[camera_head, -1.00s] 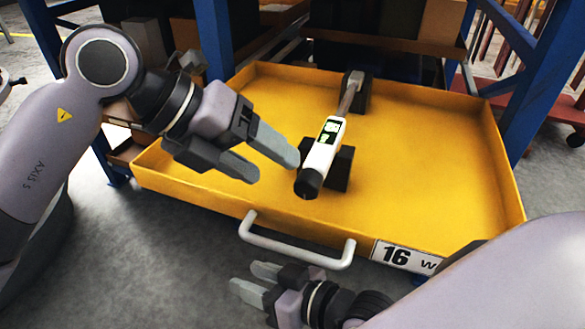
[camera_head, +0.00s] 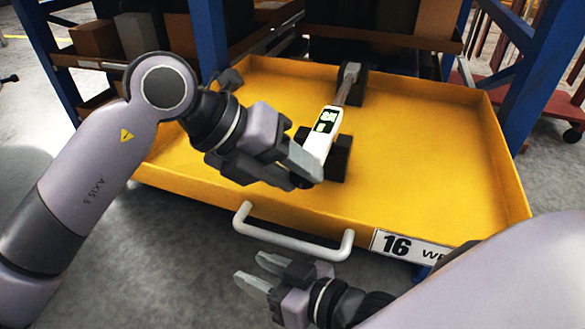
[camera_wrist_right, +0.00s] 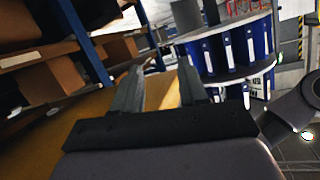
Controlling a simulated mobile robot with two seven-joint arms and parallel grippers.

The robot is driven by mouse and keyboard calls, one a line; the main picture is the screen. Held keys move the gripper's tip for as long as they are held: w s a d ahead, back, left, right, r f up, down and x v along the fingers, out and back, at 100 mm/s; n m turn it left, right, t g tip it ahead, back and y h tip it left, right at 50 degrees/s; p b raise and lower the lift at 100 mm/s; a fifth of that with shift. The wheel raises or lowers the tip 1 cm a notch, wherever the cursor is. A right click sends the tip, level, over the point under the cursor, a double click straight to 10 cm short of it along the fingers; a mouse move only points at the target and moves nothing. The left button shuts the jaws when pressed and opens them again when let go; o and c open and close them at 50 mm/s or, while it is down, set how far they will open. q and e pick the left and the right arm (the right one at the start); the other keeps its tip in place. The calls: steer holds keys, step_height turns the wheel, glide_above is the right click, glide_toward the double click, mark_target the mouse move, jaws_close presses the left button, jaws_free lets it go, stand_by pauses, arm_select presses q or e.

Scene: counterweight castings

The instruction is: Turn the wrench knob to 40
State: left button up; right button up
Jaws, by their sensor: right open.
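The torque wrench (camera_head: 320,135) has a white body and a lit green-and-black display. It lies on dark supports in the yellow drawer, its head at the far end. My right gripper (camera_head: 255,272) is open and empty, in front of the drawer, low near the handle. Its two spread fingers also show in the right wrist view (camera_wrist_right: 160,85).
The yellow drawer (camera_head: 430,210) has raised walls, a white handle (camera_head: 290,238) and a label (camera_head: 410,248) reading 16. Blue rack posts (camera_head: 212,40) stand behind it. The drawer floor right of the wrench is clear.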

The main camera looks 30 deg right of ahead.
arm_select(q)
steer(key=shift+w+a+f+n+g+h+p, duration=0.15)
steer(key=shift+n+g+h+p, duration=0.2)
steer(key=shift+g+h, duration=0.75)
steer(key=shift+h, duration=0.2)
steer(key=shift+f+n+h, duration=0.1)
steer(key=shift+n+h, duration=0.15)
steer(key=shift+h, duration=0.05)
arm_select(e)
steer(key=shift+w+a+r, duration=0.1)
steer(key=shift+w+a, duration=0.05)
steer(key=shift+a, duration=0.25)
arm_select(q)
steer(key=o, duration=1.1)
steer(key=shift+c, duration=0.2)
steer(key=shift+f, duration=0.1)
arm_select(e)
steer(key=shift+d+f, duration=0.1)
steer(key=shift+f, duration=0.1)
